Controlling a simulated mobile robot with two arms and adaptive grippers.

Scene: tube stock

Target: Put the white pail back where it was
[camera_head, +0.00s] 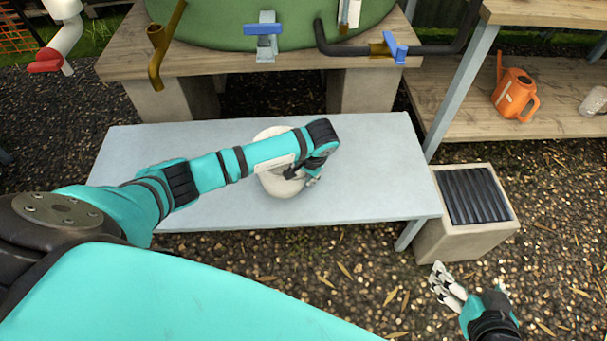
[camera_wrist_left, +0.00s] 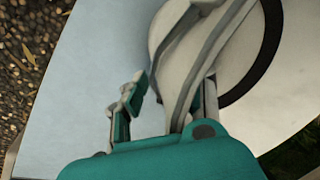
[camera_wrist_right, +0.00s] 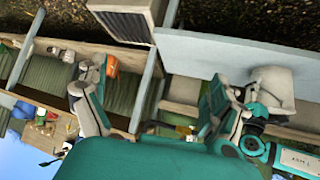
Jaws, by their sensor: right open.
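The white pail (camera_head: 272,133) stands on the grey bench (camera_head: 375,185), partly covered by my left arm in the head view. It is large in the left wrist view (camera_wrist_left: 172,33), with a curved strip across it near my fingers. My left gripper (camera_head: 311,181) is at the pail's near right side. In the left wrist view its fingers (camera_wrist_left: 165,100) are apart, with part of the pail between or behind them; I cannot tell whether they grip it. The pail also shows in the right wrist view (camera_wrist_right: 278,80). My right gripper (camera_head: 449,284) is open and empty, low beside the bench.
A concrete block with a ribbed black top (camera_head: 474,196) stands right of the bench. Behind is a green tank (camera_head: 285,25) with taps on a wooden stand. An orange watering can (camera_head: 514,93) sits on a wooden shelf at right. The bench's right end is clear.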

